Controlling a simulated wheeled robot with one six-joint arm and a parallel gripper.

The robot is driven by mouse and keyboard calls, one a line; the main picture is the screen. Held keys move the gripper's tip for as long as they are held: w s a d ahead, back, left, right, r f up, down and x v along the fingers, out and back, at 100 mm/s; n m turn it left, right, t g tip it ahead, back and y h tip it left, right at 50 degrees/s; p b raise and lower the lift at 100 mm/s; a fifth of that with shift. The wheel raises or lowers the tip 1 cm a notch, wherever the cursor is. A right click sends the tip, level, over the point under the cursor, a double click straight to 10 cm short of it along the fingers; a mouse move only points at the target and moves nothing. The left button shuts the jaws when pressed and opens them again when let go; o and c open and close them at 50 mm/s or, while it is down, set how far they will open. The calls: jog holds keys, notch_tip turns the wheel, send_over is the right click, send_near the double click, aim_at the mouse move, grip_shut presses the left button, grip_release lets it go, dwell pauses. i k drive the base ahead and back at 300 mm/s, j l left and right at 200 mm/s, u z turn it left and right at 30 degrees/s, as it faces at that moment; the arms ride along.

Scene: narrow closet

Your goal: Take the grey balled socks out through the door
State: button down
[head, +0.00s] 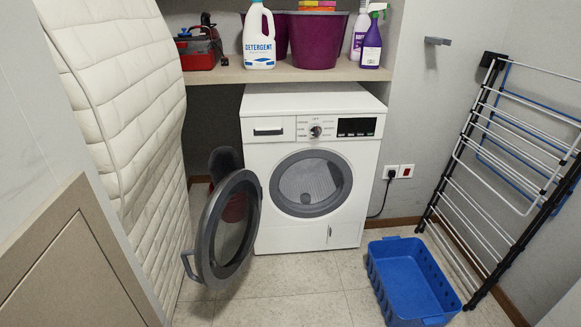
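The white washing machine (283,225) stands under the shelf at the back. Its round door (222,235) is swung open to the left, with a grey handle (190,266) on its free edge. Much of the drum's inside is hidden. My gripper is not in view.
A blue basket (411,290), seemingly empty, is on the floor at right front. A folded drying rack (500,165) leans on the right wall. A quilted padded panel (125,120) stands close left of the open door. Bottles and a purple tub (313,40) are on the shelf (225,73).

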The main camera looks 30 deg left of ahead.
aim_at(305, 198)
jog(key=u, duration=1.15)
